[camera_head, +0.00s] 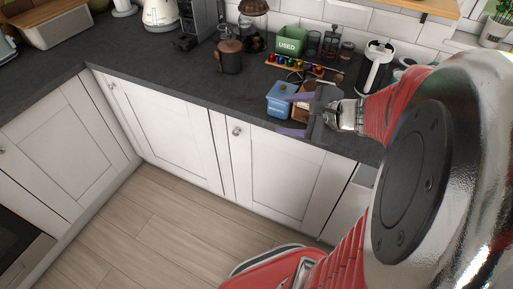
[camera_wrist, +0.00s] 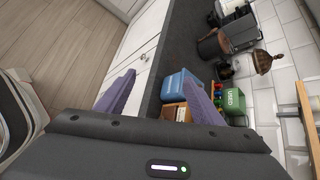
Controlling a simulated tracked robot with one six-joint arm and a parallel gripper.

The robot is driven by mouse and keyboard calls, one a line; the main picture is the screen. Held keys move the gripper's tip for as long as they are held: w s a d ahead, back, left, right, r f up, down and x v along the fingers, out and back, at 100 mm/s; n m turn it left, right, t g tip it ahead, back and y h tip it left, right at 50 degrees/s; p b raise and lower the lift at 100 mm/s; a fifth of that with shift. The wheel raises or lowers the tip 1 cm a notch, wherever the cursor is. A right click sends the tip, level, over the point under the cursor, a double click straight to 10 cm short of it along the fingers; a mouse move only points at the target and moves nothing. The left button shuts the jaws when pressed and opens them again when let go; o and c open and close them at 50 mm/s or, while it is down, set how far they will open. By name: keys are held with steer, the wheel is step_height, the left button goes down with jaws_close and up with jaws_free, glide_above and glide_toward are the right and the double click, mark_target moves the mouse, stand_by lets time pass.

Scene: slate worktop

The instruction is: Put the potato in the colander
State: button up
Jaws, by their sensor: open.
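I cannot make out a potato or a colander in either view. My gripper (camera_head: 287,115) is at the worktop's front edge in the head view, with its two purple fingers spread apart and nothing between them. In the wrist view my gripper (camera_wrist: 160,77) is also open and empty, its fingers pointing along the worktop. A blue box (camera_head: 282,99) is close to the fingers, and it also shows in the wrist view (camera_wrist: 180,86).
A green "USED" bin (camera_head: 291,41), a row of coloured capsules (camera_head: 294,64) and a brown canister (camera_head: 229,58) stand behind. A wooden box (camera_wrist: 176,112) sits beside the blue box. A white-and-black appliance (camera_head: 375,66) stands right.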

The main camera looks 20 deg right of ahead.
steer(key=s+a+n+g, duration=0.4)
steer(key=s+a+n, duration=0.2)
steer(key=a+n, duration=0.6)
steer(key=s+a+r+n+h, duration=0.2)
steer(key=s+n, duration=0.5)
steer(key=n, duration=0.4)
step_height(320, 180, up, 2)
steer(key=shift+s+a+r+g+h, duration=0.15)
steer(key=shift+g+h, duration=0.25)
steer(key=shift+h, duration=0.4)
steer(key=shift+c, duration=0.9)
